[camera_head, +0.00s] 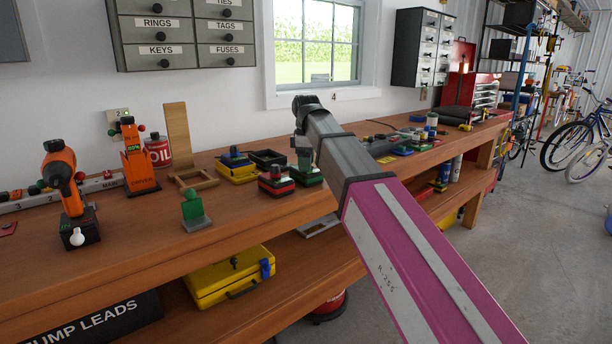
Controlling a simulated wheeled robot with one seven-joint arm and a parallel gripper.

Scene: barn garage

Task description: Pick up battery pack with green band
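A battery pack with a green band (312,180) sits on the wooden workbench (240,213), right of centre, just left of my arm. My pink and grey arm reaches in from the lower right, and its end is above this pack. My gripper (304,158) appears to point down at the pack's top, small and partly behind my arm. I cannot tell whether its fingers are apart or touch the pack. A pack with a red band (276,186) stands close on the left. A pack with yellow (238,172) is farther left.
A dark open tray (268,157) lies behind the packs. Several small items lie along the bench beyond my arm. The front bench edge is clear.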

